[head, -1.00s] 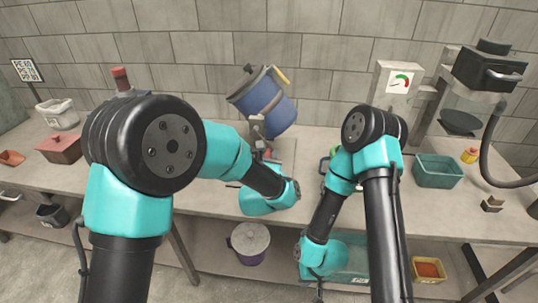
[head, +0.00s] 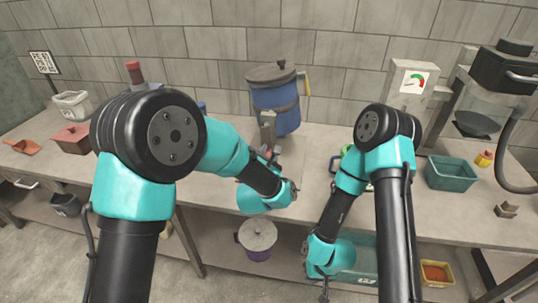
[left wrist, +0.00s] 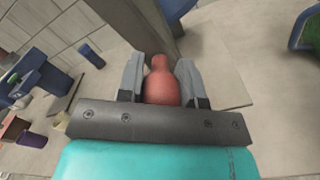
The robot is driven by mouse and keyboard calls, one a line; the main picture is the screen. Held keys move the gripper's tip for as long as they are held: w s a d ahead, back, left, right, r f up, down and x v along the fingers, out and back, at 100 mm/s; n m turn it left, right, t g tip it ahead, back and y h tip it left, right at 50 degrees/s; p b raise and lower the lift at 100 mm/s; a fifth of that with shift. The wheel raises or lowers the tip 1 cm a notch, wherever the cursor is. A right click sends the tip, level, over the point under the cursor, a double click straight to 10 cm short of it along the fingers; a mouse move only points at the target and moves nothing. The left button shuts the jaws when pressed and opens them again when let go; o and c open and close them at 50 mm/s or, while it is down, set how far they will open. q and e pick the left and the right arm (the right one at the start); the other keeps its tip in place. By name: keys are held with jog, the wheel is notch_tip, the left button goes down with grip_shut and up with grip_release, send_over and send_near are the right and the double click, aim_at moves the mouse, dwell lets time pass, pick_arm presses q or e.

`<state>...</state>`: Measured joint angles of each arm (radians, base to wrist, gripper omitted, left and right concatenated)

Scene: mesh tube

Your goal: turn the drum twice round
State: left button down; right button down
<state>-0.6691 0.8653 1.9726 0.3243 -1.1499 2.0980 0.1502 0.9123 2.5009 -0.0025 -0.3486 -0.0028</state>
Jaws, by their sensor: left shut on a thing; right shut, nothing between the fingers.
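The blue drum (head: 276,98), with a grey lid (head: 272,73) and a dark band, stands upright at the back of the table, near the wall. A grey post (head: 268,130) stands in front of it. My left gripper (head: 268,156) is in front of the post, partly hidden by my arm. In the left wrist view its two fingers are shut on a red rounded knob (left wrist: 162,86). How the knob joins the drum is hidden. My right gripper (head: 324,290) is shut and empty, hanging low in front of the table.
A gauge box (head: 412,88) and a teal bin (head: 451,173) stand to the right. A red-brown box (head: 71,138) and a white bin (head: 72,106) are at left. A lidded pot (head: 257,238) is on the lower shelf.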

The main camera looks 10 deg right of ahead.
pick_arm(q)
jog(key=c, duration=0.8)
grip_release()
jog(key=shift+s, duration=0.1)
jog(key=v, duration=1.7)
jog(key=shift+s, duration=0.1)
